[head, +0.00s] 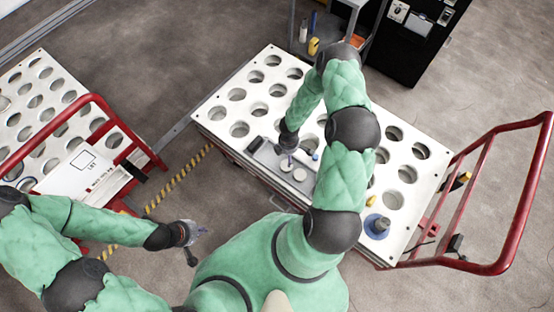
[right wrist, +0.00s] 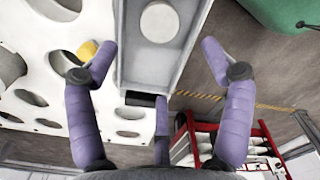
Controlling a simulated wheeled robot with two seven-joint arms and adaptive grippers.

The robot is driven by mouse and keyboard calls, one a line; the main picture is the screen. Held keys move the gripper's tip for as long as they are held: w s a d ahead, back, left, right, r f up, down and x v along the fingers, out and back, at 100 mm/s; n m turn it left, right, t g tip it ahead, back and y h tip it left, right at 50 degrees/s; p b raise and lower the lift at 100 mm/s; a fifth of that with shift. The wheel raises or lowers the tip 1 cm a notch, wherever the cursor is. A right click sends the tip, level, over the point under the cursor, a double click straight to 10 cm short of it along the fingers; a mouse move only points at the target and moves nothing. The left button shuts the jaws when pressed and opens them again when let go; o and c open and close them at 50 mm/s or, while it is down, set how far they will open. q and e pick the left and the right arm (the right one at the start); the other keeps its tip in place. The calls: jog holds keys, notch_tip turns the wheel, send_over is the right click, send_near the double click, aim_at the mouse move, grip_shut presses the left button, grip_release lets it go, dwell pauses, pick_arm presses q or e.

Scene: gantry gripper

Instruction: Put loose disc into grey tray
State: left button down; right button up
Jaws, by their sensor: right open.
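The grey tray (head: 264,154) lies on the white perforated cart top, partly hidden by my right arm. I cannot tell which disc is the loose one. My right gripper (right wrist: 163,65) is open and empty above the tray, its purple fingers either side. My left gripper (head: 197,240) is away from the cart; its fingers are too small to judge.
The white cart top (head: 222,108) has many round holes and a red handle frame (head: 488,190). A blue round piece with a post (head: 377,224) stands near its front right corner. Another perforated cart (head: 25,75) is at left. A dark cabinet (head: 405,45) stands behind.

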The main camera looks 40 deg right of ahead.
jog(key=s+a+r+m+y, duration=0.1)
jog(key=s+a+r+m, duration=0.2)
jog(key=a+m, duration=0.2)
jog(key=s+a+r+m+y, duration=0.1)
jog(key=s+a+r+m, duration=0.2)
jog(key=a, duration=0.8)
jog(key=s+a+r+m+y, duration=0.2)
jog(key=a+m, duration=0.4)
jog(key=a, duration=0.3)
jog(key=shift+s+r+m, duration=0.4)
jog(key=shift+s+r, duration=0.2)
jog(key=shift+s, duration=0.05)
